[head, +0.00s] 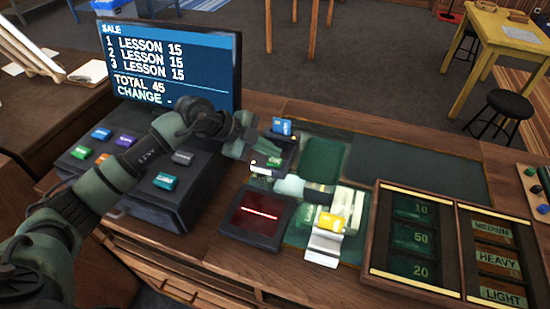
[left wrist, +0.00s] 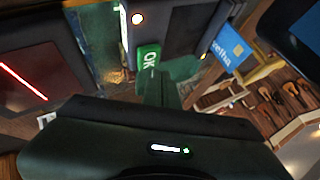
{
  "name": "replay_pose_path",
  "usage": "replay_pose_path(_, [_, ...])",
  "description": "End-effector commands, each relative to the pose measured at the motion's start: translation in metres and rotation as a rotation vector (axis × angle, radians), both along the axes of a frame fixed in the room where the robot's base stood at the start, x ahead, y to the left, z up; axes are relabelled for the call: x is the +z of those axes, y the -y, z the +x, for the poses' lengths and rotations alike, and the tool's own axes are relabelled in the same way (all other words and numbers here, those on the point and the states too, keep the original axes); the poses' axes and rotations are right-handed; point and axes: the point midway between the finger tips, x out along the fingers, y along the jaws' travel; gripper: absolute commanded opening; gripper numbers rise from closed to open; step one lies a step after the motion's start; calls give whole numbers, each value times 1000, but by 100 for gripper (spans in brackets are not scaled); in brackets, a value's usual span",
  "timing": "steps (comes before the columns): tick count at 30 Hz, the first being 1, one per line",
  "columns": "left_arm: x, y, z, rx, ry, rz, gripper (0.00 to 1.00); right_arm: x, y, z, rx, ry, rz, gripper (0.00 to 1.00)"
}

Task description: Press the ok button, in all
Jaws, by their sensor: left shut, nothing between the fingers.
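The green ok button (head: 273,161) is on the small dark card terminal (head: 288,152), which stands behind the red-line scanner. In the left wrist view the ok button (left wrist: 149,57) shows its white letters at the top of my closed fingers. My left gripper (head: 262,152) is shut and empty, with its fingertips (left wrist: 153,76) right at the button. I cannot tell whether they touch it. A blue card (head: 282,127) stands at the far end of the terminal and shows in the left wrist view (left wrist: 231,47). My right gripper is not clearly seen.
The till screen (head: 172,62) reads three lessons at 15, total 45, change a dash. Coloured keys sit on the till (head: 170,205). The scanner (head: 257,216) shows a red line. Open trays (head: 412,235) stand at the right. The green mat (head: 440,172) has clear room.

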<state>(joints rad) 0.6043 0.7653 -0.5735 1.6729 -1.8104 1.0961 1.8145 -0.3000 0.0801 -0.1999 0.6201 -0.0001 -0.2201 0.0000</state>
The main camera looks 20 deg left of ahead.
Motion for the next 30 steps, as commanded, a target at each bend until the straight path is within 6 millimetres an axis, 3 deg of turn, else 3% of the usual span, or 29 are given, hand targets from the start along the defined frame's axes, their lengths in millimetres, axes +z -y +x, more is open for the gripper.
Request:
replay_pose_path(8, [6,0,0,1,1,0,0,5,0,0,0,0,0,0])
replay_pose_path(21, [49,0,0,1,1,0,0,47,0,0,0,0,0,0])
replay_pose_path(30, [50,0,0,0,0,0,0,47,0,0,0,0,0,0])
